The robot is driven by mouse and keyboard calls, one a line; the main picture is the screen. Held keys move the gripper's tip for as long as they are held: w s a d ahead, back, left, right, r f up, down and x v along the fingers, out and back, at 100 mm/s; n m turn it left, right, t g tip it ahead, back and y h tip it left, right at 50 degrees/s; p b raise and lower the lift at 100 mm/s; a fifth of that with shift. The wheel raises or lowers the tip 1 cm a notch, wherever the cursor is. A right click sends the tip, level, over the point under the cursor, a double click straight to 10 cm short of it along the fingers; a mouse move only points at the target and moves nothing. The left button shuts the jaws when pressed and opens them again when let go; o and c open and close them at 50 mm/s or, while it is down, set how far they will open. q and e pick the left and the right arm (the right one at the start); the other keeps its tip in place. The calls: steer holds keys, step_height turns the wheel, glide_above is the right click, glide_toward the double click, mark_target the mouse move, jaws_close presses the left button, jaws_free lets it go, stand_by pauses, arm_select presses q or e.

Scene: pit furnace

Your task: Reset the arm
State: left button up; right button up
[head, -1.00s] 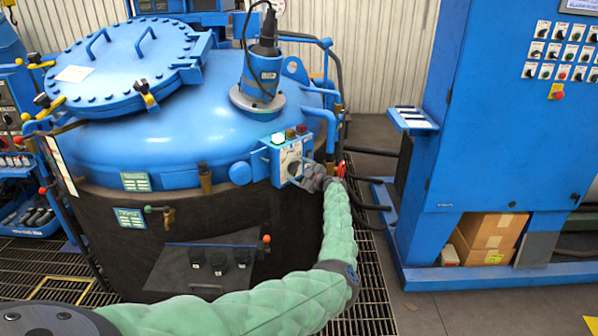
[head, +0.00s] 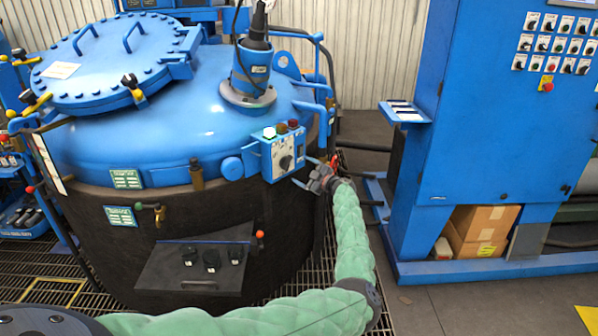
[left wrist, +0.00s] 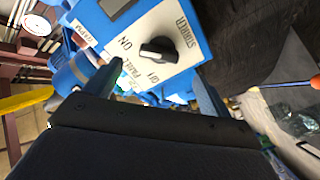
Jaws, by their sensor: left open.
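My left arm, in a green padded sleeve, reaches across the front of the furnace in the head view. My left gripper (head: 309,176) is open and empty, just right of and below the blue control box (head: 268,162). The box's black knob (head: 286,162) also shows in the left wrist view (left wrist: 157,50), beyond the two spread fingers (left wrist: 152,82) and apart from them. The panel there reads "STIRRER" and "ON". My right gripper is not in view.
The blue furnace vessel (head: 150,130) with its bolted lid (head: 115,60) fills the left. A blue control cabinet (head: 500,110) stands at the right with cardboard boxes (head: 480,228) in its base. Dark hoses and open floor lie between them.

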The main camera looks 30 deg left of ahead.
arm_select(q)
steer(key=shift+d, duration=0.25)
stand_by(0.4)
